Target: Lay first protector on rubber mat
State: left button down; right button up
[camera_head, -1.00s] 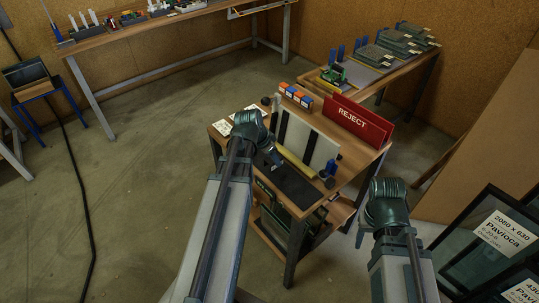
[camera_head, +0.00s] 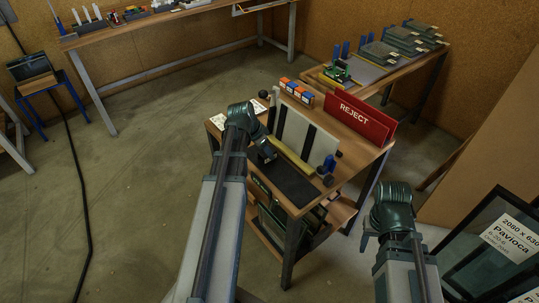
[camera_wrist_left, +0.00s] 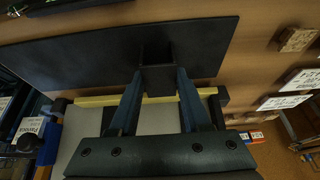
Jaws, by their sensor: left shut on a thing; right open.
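The rubber mat (camera_head: 292,184) is a black rectangle lying on the wooden workbench. It fills much of the upper left wrist view (camera_wrist_left: 75,55). My left gripper (camera_head: 267,153) is low over the mat's far-left part, near the yellow strip. In the left wrist view its blue fingers (camera_wrist_left: 158,82) are shut on a small black protector (camera_wrist_left: 157,72). The protector appears over the mat, black on black, so I cannot tell whether it touches. My right gripper (camera_head: 367,236) is open and empty, away from the workbench at the right.
A yellow strip (camera_head: 296,160) runs beside the mat, before a pale panel (camera_head: 295,130) with dark bands. Blue clamps (camera_head: 328,165) stand at its right end. A red REJECT bin (camera_head: 356,114) and orange-blue boxes (camera_head: 297,92) stand behind. Framed glass (camera_head: 490,250) leans at lower right.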

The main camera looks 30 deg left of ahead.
pick_arm(q)
jog(key=shift+s+a, duration=0.1)
jog(key=shift+a, duration=0.05)
jog(key=c, duration=0.8)
grip_release()
jog(key=shift+f, duration=0.15)
jog(key=o, duration=0.4)
jog(key=shift+o, duration=0.2)
jog(key=shift+p+v, duration=0.65)
jog(key=shift+v, duration=0.2)
jog(key=p+v, duration=1)
jog(key=shift+r, duration=0.35)
